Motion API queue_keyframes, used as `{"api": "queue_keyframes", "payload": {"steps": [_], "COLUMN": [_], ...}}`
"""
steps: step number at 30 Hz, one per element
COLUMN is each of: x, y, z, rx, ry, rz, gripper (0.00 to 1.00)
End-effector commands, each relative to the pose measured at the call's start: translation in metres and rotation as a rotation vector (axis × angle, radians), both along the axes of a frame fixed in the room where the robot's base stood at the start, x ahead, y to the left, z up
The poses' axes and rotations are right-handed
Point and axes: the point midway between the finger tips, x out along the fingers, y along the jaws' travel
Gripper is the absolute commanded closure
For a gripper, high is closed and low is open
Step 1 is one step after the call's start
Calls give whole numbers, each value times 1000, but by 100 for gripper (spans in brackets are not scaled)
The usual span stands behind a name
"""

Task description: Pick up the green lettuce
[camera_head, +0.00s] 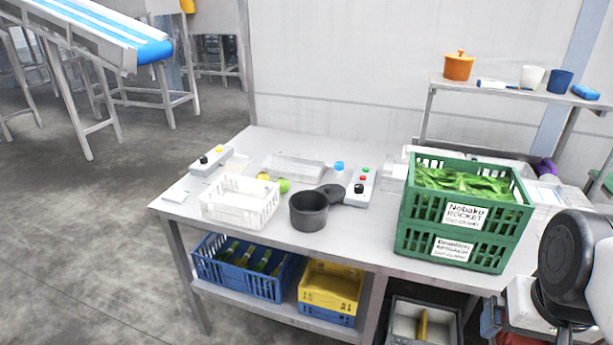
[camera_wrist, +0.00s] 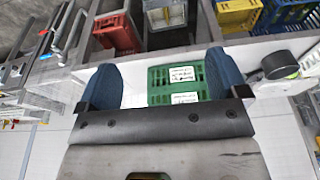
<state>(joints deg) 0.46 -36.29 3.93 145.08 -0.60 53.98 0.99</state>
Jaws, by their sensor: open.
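Green leafy lettuce (camera_head: 455,180) fills the top of a green slatted crate (camera_head: 411,228) at the right of the steel table in the head view. The crate bears white labels, the upper one reading "Nobaku ROCKET". The wrist view shows the crate's labelled side (camera_wrist: 160,88) beyond my gripper (camera_wrist: 163,68), in the gap between its two blue fingers. My gripper is open and empty, apart from the crate. The leaves cannot be made out in the wrist view. My gripper's fingers do not show in the head view.
A dark pot (camera_head: 308,212), a white basket (camera_head: 238,207) and a control box (camera_head: 361,188) stand left of the crate. A shelf (camera_head: 500,93) with an orange pot (camera_head: 458,66) rises behind it. Blue and yellow crates (camera_head: 330,288) sit below the table.

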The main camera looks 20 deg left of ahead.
Motion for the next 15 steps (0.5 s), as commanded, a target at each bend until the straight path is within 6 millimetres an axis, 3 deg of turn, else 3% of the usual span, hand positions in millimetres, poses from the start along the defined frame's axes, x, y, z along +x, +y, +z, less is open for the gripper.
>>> {"api": "queue_keyframes", "payload": {"steps": [8, 15], "x": [8, 41], "y": [4, 24], "z": [3, 12], "rx": [18, 107], "ry": [4, 26], "rz": [-12, -73], "gripper": [8, 8]}}
